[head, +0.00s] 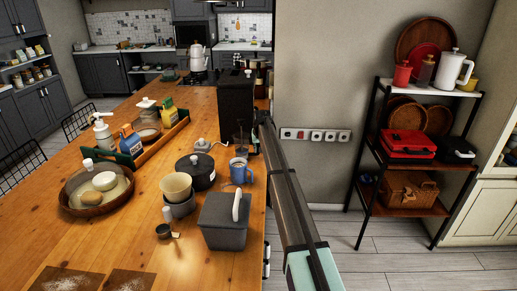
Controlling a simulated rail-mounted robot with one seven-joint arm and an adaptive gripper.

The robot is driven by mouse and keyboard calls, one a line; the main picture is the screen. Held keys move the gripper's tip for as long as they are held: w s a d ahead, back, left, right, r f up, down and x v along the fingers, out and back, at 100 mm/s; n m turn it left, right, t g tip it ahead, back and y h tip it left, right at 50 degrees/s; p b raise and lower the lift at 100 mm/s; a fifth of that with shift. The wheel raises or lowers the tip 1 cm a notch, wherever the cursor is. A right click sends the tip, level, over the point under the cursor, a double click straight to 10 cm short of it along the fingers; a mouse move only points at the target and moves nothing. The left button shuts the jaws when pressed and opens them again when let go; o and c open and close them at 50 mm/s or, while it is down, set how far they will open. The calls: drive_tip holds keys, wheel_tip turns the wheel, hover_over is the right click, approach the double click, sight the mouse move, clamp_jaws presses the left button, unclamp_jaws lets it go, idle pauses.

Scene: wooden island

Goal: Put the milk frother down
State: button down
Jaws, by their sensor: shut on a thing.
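My arm reaches in from the lower right along the island's right edge. My gripper (251,143) is at its far end, small and dark in front of the black upright appliance. It is shut on a slim dark thing, taken as the milk frother (240,141), just above and behind the blue mug (239,177). The frother's lower end is hard to make out. I cannot tell whether it touches the mug or the wooden island top (120,240).
A grey lidded box (224,224), cream bowl (176,186) and black pot (197,170) crowd the island's right side. The black appliance (236,103) stands behind. A wooden tray (148,150) and glass-domed dish (97,187) are at left. The front middle has bare wood.

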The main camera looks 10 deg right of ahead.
drive_tip(key=shift+f, duration=0.15)
drive_tip(key=c, duration=1.1)
unclamp_jaws()
drive_tip(key=shift+r, duration=0.25)
drive_tip(key=b+v, duration=0.3)
drive_tip(key=v, duration=0.9)
drive_tip(key=shift+d, duration=0.1)
